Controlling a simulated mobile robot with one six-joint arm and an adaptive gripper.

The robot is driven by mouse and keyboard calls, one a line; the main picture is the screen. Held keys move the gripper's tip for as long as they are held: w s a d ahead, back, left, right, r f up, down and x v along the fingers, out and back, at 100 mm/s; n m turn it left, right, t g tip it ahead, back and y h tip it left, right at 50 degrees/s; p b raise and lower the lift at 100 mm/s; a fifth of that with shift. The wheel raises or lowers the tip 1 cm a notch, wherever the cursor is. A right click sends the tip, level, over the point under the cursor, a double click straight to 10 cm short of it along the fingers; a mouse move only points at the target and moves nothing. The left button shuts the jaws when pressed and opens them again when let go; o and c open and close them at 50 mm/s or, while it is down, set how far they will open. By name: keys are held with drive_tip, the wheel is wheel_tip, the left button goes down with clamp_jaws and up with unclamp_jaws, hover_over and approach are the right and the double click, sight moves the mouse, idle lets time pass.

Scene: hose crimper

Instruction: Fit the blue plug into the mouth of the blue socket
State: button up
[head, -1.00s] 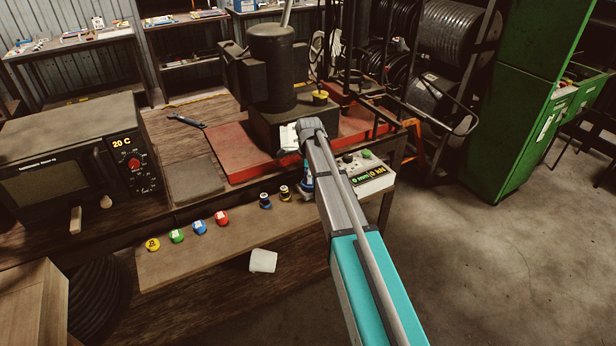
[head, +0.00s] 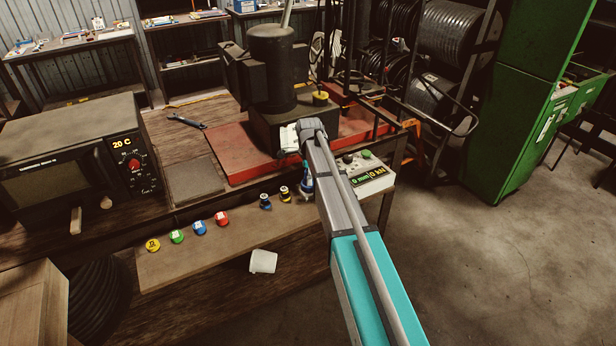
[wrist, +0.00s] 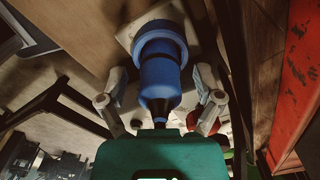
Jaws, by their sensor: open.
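In the wrist view a blue, stepped upright piece stands between the fingers of my gripper (wrist: 161,80). Its wide blue collar (wrist: 160,45), which looks like the socket, is at the far end by a pale square plate. A narrower blue body (wrist: 161,74), which looks like the plug, lines up with the collar and tapers to a black end near my palm. I cannot tell how deep the two fit. My gripper is open, with a finger on each side. In the head view my arm hides most of it; some blue (head: 307,182) shows beside the arm.
Yellow (head: 153,245), green (head: 177,236), blue (head: 199,227) and red (head: 221,218) pieces line the front board, with two dark-bodied ones (head: 265,201) (head: 285,193) beside them. A control box (head: 368,180) stands right of my arm. The press (head: 273,70) is behind, an oven (head: 75,155) left.

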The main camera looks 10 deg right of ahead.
drive_tip(key=shift+r+p, duration=5.75)
drive_tip(key=shift+r, duration=0.2)
drive_tip(key=s+n, duration=1.9)
drive_tip(key=s, duration=1)
drive_tip(key=shift+a+n, duration=0.15)
drive_tip(key=shift+n, duration=0.25)
drive_tip(key=shift+f, duration=0.1)
wheel_tip(320, 180, down, 4)
drive_tip(key=b, duration=0.4)
drive_tip(key=shift+f+b, duration=0.25)
drive_tip(key=shift+b, duration=0.05)
